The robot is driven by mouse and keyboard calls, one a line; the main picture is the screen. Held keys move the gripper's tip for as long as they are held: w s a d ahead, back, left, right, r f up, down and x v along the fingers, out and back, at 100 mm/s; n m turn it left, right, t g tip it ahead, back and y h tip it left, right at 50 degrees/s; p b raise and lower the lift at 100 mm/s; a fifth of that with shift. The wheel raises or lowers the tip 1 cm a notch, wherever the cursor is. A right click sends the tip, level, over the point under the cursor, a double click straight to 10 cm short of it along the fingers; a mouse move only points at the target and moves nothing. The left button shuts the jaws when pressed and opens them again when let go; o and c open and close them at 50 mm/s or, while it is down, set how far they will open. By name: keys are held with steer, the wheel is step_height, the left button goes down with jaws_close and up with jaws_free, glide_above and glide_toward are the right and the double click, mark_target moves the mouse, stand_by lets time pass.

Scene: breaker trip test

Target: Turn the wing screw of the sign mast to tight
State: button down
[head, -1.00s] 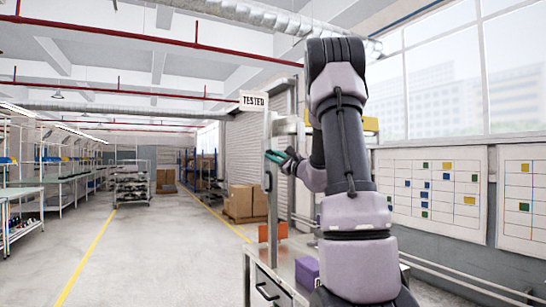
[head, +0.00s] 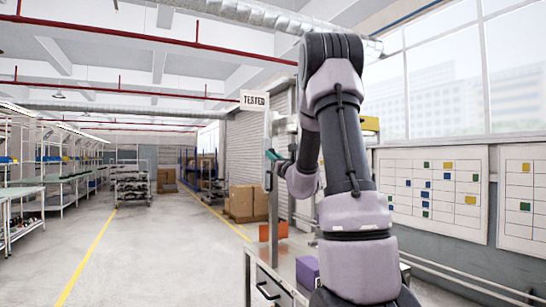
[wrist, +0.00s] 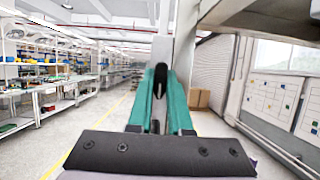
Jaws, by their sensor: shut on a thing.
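In the wrist view, my gripper's teal fingers (wrist: 160,76) are shut on a dark, narrow piece, the wing screw (wrist: 160,72), with the pale mast (wrist: 184,45) behind. The fingers hide much of the screw, so its angle is hard to tell. In the head view my arm and gripper cover the screw.
An orange block (head: 273,231) and a purple box (head: 307,271) are on the bench near the mast's foot. A grey bench frame with a drawer (head: 268,287) stands below. Cardboard boxes (head: 247,203) stand behind.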

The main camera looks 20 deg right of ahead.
steer(key=shift+f, duration=0.1)
stand_by(0.4)
steer(key=c, duration=0.8)
jaws_free()
steer(key=shift+c, duration=0.2)
steer(key=v, duration=1.1)
steer(key=shift+w, duration=0.1)
